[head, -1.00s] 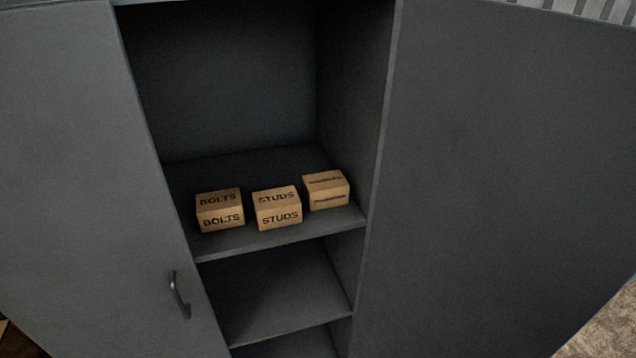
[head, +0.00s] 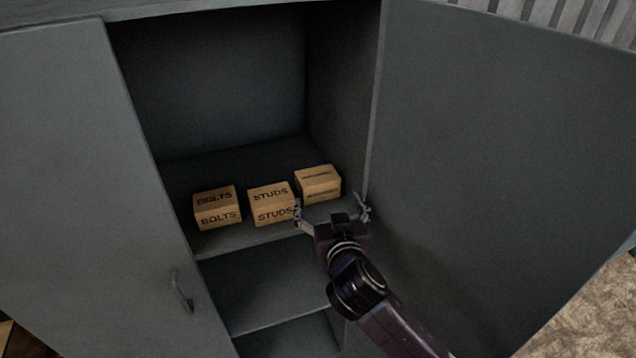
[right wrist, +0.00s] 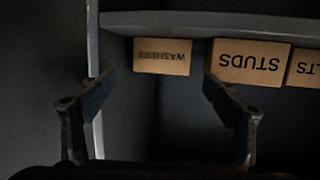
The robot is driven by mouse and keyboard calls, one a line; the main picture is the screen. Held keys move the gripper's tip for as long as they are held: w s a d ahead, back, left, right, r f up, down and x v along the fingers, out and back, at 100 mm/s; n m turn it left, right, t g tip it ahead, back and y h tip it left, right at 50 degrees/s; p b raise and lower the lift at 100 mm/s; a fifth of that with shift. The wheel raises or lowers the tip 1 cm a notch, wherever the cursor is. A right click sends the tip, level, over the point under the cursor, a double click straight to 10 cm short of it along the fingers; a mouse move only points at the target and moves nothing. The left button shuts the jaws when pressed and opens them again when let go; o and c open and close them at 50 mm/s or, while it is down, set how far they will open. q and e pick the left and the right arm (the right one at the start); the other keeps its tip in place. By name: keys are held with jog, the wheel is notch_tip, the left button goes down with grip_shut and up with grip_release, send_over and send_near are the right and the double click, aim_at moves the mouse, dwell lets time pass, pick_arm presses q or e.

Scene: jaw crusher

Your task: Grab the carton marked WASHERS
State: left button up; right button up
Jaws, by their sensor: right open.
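The WASHERS carton (head: 318,181) is a small brown box, rightmost of the cartons on the cabinet shelf. Its lettering is blurred in the head view. In the right wrist view the carton (right wrist: 162,57) appears upside down, its print starting with WASH, between and beyond my fingers. My right gripper (head: 333,208) is open and empty, in front of the carton at the shelf's front edge and apart from it. It also shows in the right wrist view (right wrist: 157,88). Its left finger overlaps the STUDS carton's edge in the head view. My left gripper is not in view.
The STUDS carton (head: 271,204) stands close left of the WASHERS carton, with the BOLTS carton (head: 217,208) further left. The cabinet's side wall and open right door (head: 500,150) bound the right side. Lower shelves (head: 265,290) look empty.

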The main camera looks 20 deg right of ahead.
aim_at(320, 182)
jog(key=w, duration=0.1)
jog(key=w+r, duration=0.1)
jog(key=w, duration=0.1)
jog(key=shift+r+t+p, duration=0.1)
jog(key=shift+t+p, duration=0.2)
jog(key=shift+p, duration=0.1)
jog(key=shift+w, duration=0.35)
jog(key=shift+w+d+p, duration=0.1)
jog(key=shift+w+p, duration=0.2)
jog(key=shift+p, duration=0.15)
jog(key=x, duration=0.1)
jog(key=p+x, duration=0.1)
jog(key=x, duration=0.1)
jog(key=shift+f, duration=0.25)
jog(key=shift+w+d+f+p, duration=0.1)
jog(key=shift+w+f+p, duration=0.25)
jog(key=shift+w, duration=0.2)
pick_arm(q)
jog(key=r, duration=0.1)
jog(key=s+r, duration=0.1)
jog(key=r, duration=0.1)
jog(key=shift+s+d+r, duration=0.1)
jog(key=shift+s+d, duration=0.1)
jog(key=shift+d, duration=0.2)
